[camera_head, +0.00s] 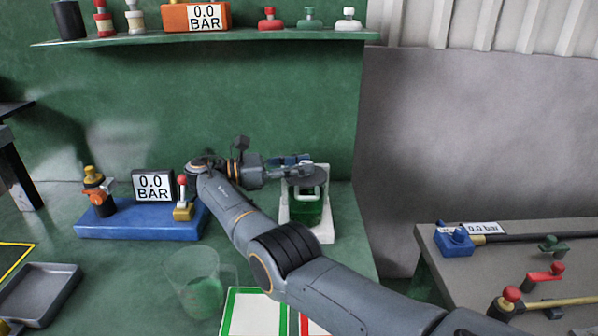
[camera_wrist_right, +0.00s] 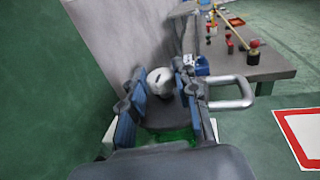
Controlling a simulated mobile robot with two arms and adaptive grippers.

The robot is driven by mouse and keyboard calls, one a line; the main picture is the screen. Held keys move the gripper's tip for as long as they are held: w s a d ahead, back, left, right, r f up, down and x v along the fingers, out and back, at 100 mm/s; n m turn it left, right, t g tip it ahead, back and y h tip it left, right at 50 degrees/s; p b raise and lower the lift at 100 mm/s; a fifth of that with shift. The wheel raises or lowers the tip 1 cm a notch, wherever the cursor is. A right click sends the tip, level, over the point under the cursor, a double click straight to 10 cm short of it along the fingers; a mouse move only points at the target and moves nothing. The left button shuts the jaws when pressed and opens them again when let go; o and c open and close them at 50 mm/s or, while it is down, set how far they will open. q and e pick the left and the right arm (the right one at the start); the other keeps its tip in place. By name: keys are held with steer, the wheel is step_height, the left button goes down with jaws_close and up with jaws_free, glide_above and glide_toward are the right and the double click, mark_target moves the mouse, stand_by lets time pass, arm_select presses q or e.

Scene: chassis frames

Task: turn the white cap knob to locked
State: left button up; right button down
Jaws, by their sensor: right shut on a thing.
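The white cap knob (camera_wrist_right: 160,80) has a dark slot on its face and sits between the two blue-padded fingers of my right gripper (camera_wrist_right: 161,92). In the head view my right gripper (camera_head: 291,160) is at the top of a green canister (camera_head: 306,211) with a pale handle, on a white stand (camera_head: 327,228). The gripper is shut on the knob. The gripper hides most of the knob in the head view, and I cannot tell its turn position from its slot. My left gripper is not in view.
A blue base (camera_head: 140,224) with a gauge (camera_head: 154,186) and valves stands left of the canister. A clear jug (camera_head: 197,283) and grey tray (camera_head: 42,291) are nearer. A shelf (camera_head: 240,44) overhangs behind. A grey side table (camera_head: 465,290) with valves is right.

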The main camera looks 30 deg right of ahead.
stand_by(0.4)
steer(key=c, duration=1)
jaws_free()
step_height(320, 180, up, 10)
